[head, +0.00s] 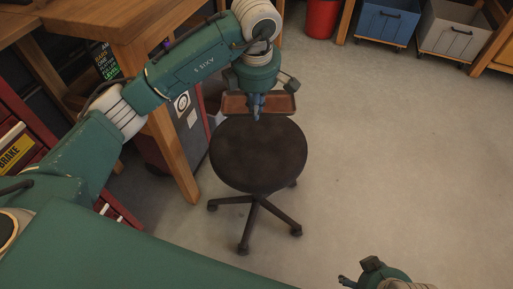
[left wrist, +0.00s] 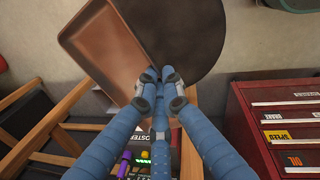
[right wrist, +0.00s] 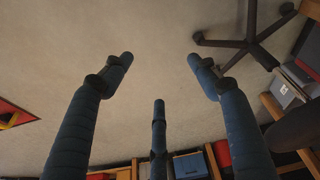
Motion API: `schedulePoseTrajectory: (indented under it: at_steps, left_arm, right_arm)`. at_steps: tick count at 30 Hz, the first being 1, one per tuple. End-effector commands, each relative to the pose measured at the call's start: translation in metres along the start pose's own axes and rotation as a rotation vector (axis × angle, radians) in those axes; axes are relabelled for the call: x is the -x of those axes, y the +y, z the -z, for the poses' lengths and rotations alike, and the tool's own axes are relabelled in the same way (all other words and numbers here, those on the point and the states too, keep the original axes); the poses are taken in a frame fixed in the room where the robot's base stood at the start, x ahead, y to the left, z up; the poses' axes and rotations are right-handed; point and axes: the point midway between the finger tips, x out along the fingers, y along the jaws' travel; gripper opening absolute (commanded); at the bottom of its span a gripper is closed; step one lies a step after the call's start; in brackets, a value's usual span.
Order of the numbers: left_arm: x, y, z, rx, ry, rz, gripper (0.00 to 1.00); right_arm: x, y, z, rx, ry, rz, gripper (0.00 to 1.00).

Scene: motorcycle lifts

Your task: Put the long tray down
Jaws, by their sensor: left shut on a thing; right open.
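The long tray (head: 234,104) is a shallow reddish-brown rectangle with a raised rim. It also shows in the left wrist view (left wrist: 103,48), in front of part of the dark round seat. My left gripper (head: 256,108) is shut on the tray's rim, its fingers meeting at the near edge in the left wrist view (left wrist: 158,85). In the head view the tray is at the far edge of the stool seat (head: 258,155); I cannot tell whether they touch. My right gripper (right wrist: 160,75) is open and empty above the floor, at the bottom right of the head view.
The stool has a wheeled star base (head: 255,210). A wooden workbench (head: 130,25) stands at left with a red drawer cabinet (head: 20,140) nearby. A red bin (head: 321,18), a blue crate (head: 385,22) and a grey crate (head: 452,32) stand at the back. The floor at right is clear.

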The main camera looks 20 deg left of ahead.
Motion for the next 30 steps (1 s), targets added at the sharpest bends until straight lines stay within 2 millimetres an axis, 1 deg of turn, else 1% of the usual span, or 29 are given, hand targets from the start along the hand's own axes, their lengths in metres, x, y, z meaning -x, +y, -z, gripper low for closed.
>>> schedulePoseTrajectory:
  at_steps: [1, 4, 5, 6, 10, 13, 20, 24, 26, 28, 30]
  left_arm:
    - [-0.018, -0.004, 0.001, 0.0, 0.003, 0.004, 0.0]
    - [-0.044, -0.01, 0.001, -0.001, 0.002, 0.005, 0.0]
    - [-0.052, -0.011, 0.001, -0.002, 0.001, 0.003, 0.0]
    - [-0.063, -0.013, 0.001, -0.002, 0.001, 0.004, 0.0]
    - [-0.091, -0.018, 0.0, -0.003, 0.001, 0.003, 0.0]
    - [-0.105, -0.02, 0.0, -0.002, 0.0, 0.0, 0.0]
    - [-0.12, -0.022, 0.0, -0.003, 0.0, 0.0, 0.0]
    - [-0.142, -0.027, 0.001, -0.003, 0.001, 0.002, 0.0]
    - [-0.15, -0.028, 0.0, -0.002, 0.0, 0.001, 0.0]
    - [-0.154, -0.028, 0.0, -0.003, 0.0, -0.001, 0.0]
    - [-0.154, -0.028, 0.0, -0.003, -0.001, -0.003, 0.0]
  right_arm:
    - [0.006, 0.0, 0.0, 0.0, 0.005, -0.001, 0.6]
    - [0.022, 0.001, 0.0, -0.001, 0.014, -0.002, 0.6]
    - [0.025, 0.001, -0.001, -0.001, 0.014, -0.002, 0.6]
    - [0.022, 0.001, -0.002, -0.001, 0.011, -0.002, 0.6]
    - [0.018, 0.001, -0.003, -0.001, 0.012, -0.003, 0.6]
    - [0.017, 0.001, -0.004, -0.001, 0.012, -0.003, 0.6]
    - [0.014, 0.001, -0.005, -0.001, 0.012, -0.002, 0.6]
    - [0.009, 0.0, -0.006, -0.001, 0.012, -0.003, 0.6]
    - [0.007, 0.0, -0.006, -0.001, 0.013, -0.002, 0.6]
    - [0.007, 0.0, -0.006, -0.001, 0.014, -0.002, 0.6]
    - [0.007, 0.0, -0.006, -0.001, 0.014, -0.002, 0.6]
